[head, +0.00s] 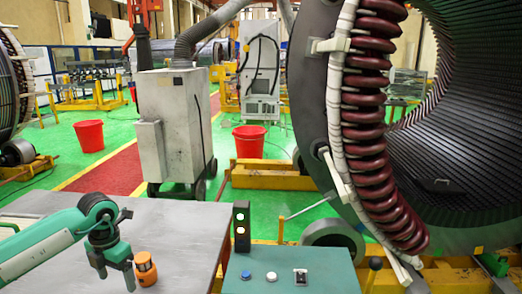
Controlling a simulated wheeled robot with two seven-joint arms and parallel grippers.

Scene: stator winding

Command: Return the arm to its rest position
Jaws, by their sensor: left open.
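My left arm (45,243), teal and white, comes in from the left over the grey table. My left gripper (116,280) points down at the arm's end, its two fingers apart with nothing between them. An orange cylindrical object (145,270) with a dark band stands upright on the table just right of the gripper; the picture does not show clearly whether they touch. My right arm and gripper are not in view.
The grey table (175,225) is otherwise bare. A green control box (325,270) with buttons and a signal light (241,227) stands to its right. The large stator (460,130) with dark red coils fills the right side. A grey cabinet (172,115) and red buckets (249,141) stand behind.

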